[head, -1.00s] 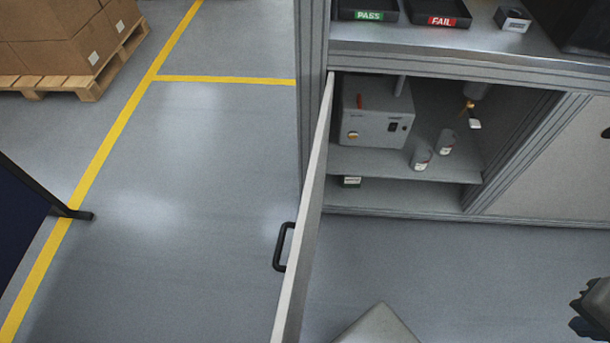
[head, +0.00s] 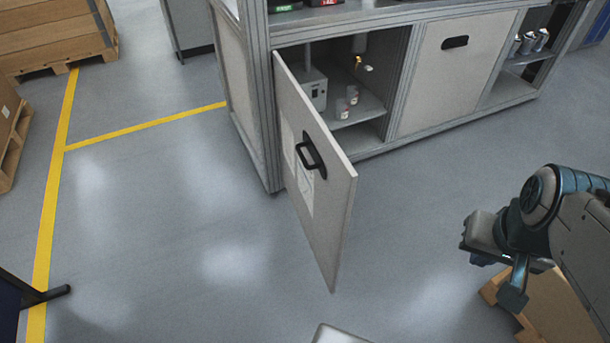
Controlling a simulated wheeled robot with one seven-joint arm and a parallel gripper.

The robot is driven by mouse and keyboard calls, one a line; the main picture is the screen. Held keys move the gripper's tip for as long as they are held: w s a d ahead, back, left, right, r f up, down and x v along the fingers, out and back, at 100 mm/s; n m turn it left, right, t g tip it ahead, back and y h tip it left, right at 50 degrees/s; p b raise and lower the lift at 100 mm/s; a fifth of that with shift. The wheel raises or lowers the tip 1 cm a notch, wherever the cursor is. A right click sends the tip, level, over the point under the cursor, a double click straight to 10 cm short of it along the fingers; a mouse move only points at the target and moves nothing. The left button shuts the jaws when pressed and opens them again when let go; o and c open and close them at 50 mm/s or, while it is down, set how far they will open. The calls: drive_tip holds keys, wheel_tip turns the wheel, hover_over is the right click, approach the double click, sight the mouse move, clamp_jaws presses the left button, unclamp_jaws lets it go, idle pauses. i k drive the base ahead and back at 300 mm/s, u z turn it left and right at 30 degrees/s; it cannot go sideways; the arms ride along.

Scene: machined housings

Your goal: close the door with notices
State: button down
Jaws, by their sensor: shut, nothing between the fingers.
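The door with notices (head: 333,186) is a pale grey panel standing open, hinged at the left side of the cabinet opening. Its free edge juts out toward me over the floor. Its outer face shows white paper notices (head: 304,190) and a black bar handle (head: 310,154), which partly covers them. The cabinet (head: 391,83) behind it is open to view. My gripper (head: 478,238) is at the right, empty and shut, well apart from the door. Its fingertips are hard to make out.
Inside the cabinet are a grey box (head: 313,91) and white cans (head: 342,108). A closed door (head: 455,72) is to the right. A cardboard box (head: 560,303) on a pallet lies below my arm. The floor between door and gripper is clear.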

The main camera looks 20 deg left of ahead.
sight(320, 182)
drive_tip(key=k, duration=0.1)
drive_tip(key=u, duration=1.1)
drive_tip(key=i, duration=1)
drive_tip(key=u, duration=0.4)
drive_tip(key=k, duration=1)
drive_tip(key=u, duration=0.3)
drive_tip(key=i, duration=0.55)
drive_tip(key=u, duration=0.25)
